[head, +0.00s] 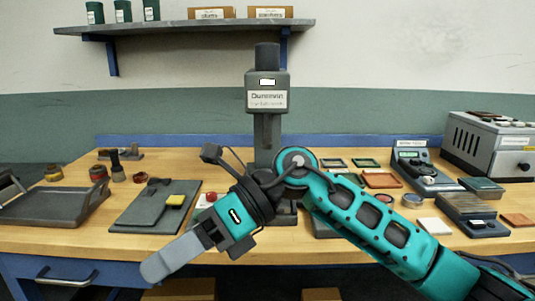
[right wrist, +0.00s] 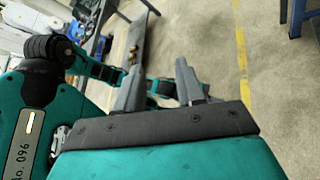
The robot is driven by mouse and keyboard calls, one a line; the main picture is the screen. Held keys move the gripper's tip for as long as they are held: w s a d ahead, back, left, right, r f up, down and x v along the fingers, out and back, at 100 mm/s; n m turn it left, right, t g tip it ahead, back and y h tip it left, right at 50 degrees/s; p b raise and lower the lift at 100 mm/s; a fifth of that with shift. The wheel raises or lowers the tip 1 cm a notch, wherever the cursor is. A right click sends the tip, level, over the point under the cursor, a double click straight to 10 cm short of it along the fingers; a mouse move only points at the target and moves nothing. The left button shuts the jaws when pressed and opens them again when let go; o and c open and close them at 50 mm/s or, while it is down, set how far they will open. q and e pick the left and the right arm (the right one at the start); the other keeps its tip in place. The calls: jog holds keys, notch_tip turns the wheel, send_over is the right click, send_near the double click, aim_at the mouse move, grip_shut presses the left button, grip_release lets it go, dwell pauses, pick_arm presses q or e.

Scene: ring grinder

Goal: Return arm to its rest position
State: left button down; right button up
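My right arm (head: 375,228) comes in from the right in the head view and bends in front of the machine. Its gripper (head: 158,266) points down and left, over the front edge of the bench. In the right wrist view the two grey fingers of the right gripper (right wrist: 160,88) stand apart with nothing held between them. Teal and dark parts of my own body show behind the fingers. My left gripper is not seen in the head view, and I cannot make it out in the wrist view.
A grey upright machine (head: 267,98) stands mid-bench, its lower part hidden by my arm. A grey tray (head: 50,207), a dark plate with a yellow block (head: 175,201), small instruments (head: 425,170) and a grey box (head: 495,145) stand on the wooden bench (head: 90,238). Below is open floor (right wrist: 215,35).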

jog(key=w+d+m+t+y+p, duration=0.1)
jog(key=w+d+m+t+y, duration=0.2)
jog(key=m+t+y, duration=0.6)
jog(key=w+d+m+t+y+p, duration=0.2)
jog(key=w+d+m+t, duration=0.3)
jog(key=m, duration=0.9)
jog(key=w+d+f+m+t+h, duration=0.1)
jog(key=d+f+m+t+h, duration=0.85)
jog(key=m, duration=0.65)
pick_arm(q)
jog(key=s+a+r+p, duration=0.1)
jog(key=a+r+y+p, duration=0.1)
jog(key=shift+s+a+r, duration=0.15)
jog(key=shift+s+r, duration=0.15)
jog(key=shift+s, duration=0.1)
pick_arm(e)
jog(key=s+d+f+m+g+h, duration=0.2)
jog(key=s+d+f+m+h, duration=0.1)
jog(key=f, duration=0.4)
jog(key=s+d+f+m+g+h, duration=0.2)
jog(key=s+d+f+m+h, duration=0.2)
jog(key=s+f, duration=0.3)
jog(key=s+d+f+m+g+h, duration=0.2)
jog(key=s+d+f+m+h, duration=0.2)
jog(key=f, duration=0.5)
jog(key=shift+s+d, duration=0.55)
jog(key=shift+s, duration=0.1)
jog(key=shift+r, duration=0.1)
